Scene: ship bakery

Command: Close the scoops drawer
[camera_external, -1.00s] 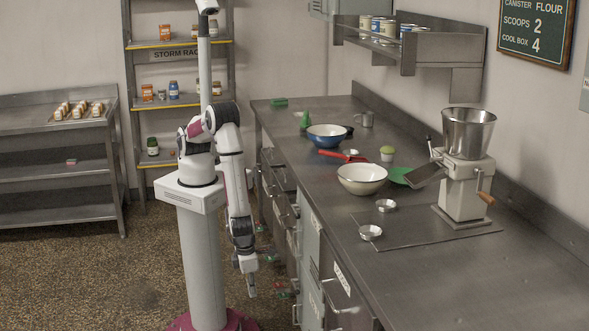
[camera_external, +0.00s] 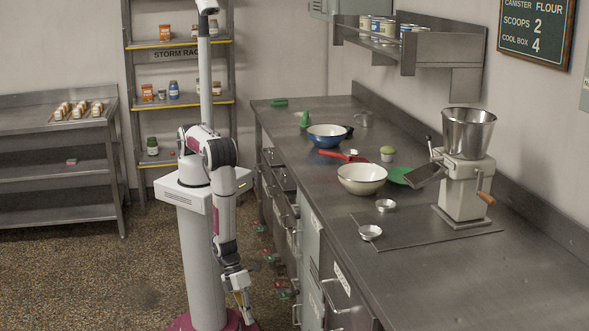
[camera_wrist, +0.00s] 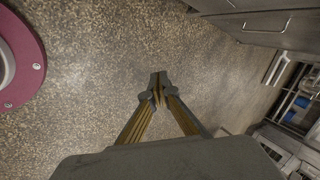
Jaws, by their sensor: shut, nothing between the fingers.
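The counter's drawer bank (camera_external: 283,205) runs along its left face in the external view. One upper drawer (camera_external: 284,179) there stands pulled out. I cannot read a scoops label, so I cannot tell for certain that it is the scoops drawer. My gripper (camera_external: 244,306) hangs low in front of the counter, pointing down at the floor, apart from the drawers. In the wrist view my gripper (camera_wrist: 158,82) is shut and empty over bare floor. Drawer fronts with bar handles (camera_wrist: 262,24) show at the top right; an open space with blue items (camera_wrist: 291,104) shows at the right.
A labelled front with a bar handle (camera_external: 337,292) is at the counter's near end. Bowls (camera_external: 362,178) and a mill (camera_external: 466,165) stand on top. The floor left of my base is clear.

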